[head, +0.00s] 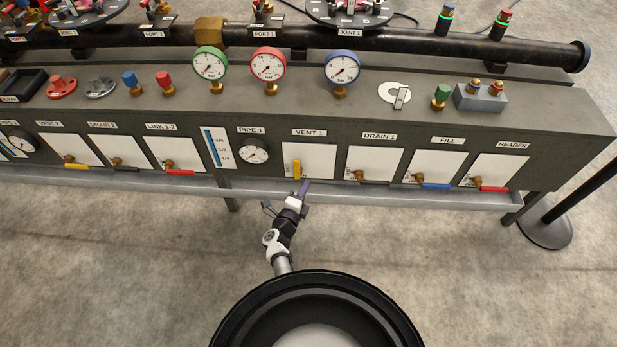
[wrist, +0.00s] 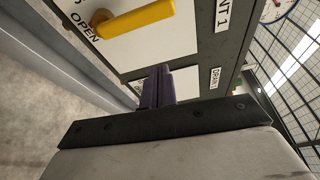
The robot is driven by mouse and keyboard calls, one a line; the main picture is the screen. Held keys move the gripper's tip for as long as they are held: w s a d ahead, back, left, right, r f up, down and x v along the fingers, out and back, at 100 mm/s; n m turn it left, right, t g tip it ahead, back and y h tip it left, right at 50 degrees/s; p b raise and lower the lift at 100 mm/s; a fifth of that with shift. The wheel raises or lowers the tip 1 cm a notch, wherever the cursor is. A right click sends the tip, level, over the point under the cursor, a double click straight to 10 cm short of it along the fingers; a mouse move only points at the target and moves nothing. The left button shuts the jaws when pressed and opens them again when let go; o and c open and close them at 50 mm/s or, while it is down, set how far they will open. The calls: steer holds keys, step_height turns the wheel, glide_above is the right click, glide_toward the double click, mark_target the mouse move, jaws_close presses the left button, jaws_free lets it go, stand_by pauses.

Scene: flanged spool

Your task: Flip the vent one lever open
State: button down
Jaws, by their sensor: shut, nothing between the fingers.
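The vent 1 lever (head: 297,169) is a yellow handle standing upright on a white plate under the VENT 1 label (head: 309,133). In the wrist view the lever (wrist: 138,18) runs from its brass pivot towards the label side, with the word OPEN (wrist: 85,27) printed beside the pivot end. My gripper (head: 304,188) is just below and slightly right of the lever, at the front edge of the bench. In the wrist view its purple fingers (wrist: 157,88) are together and empty, pointing at the plate. A gap shows between the fingers and the lever.
The drain 1 lever (head: 376,182) is on the plate to the right, and the pipe 1 gauge (head: 254,151) is to the left. A grey ledge (head: 400,194) runs along the bench below the plates. The floor in front is clear.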

steer(key=shift+v, duration=1.65)
